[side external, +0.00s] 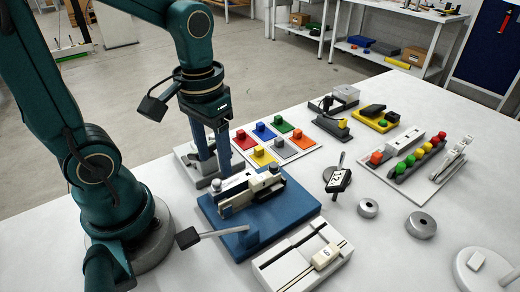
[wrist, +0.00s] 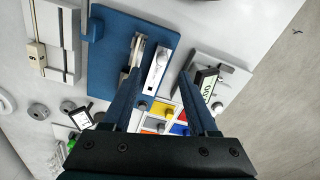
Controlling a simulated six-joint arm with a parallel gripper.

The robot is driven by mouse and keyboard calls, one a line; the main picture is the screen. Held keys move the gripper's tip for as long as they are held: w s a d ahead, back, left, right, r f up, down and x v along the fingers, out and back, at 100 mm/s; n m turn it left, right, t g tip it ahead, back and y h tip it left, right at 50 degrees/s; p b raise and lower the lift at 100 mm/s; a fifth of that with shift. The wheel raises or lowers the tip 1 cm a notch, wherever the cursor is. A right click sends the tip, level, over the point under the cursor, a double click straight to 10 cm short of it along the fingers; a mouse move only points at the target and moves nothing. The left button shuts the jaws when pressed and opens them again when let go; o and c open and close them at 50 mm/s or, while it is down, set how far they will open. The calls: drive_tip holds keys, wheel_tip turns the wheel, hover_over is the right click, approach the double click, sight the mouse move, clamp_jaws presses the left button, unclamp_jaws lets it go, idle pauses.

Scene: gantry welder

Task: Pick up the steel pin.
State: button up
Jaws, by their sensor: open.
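My gripper (side external: 214,168) is open and points down at the back left of the blue fixture plate (side external: 240,245). In the wrist view, my gripper (wrist: 160,73) has its two fingers well apart with nothing clamped between them. A light, narrow block (wrist: 156,70) on the blue plate shows between the fingers, below them. A small round silver knob (side external: 215,184) shows at the left end of the fixture on this plate. I cannot tell whether it is the steel pin; no pin stands out clearly. The fingers hide part of the area behind them.
A grey base with a display (wrist: 208,82) lies close beside one finger. Coloured squares with blocks (side external: 262,155) lie behind the fixture. A white slide unit (side external: 305,262) stands in front right. A labelled stand (side external: 338,180) and grey rings (side external: 421,224) are to the right, with clear table around them.

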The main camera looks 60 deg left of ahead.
sight(216, 182)
drive_tip(key=shift+s+a+f, duration=0.1)
drive_tip(key=shift+f, duration=2.75)
clamp_jaws()
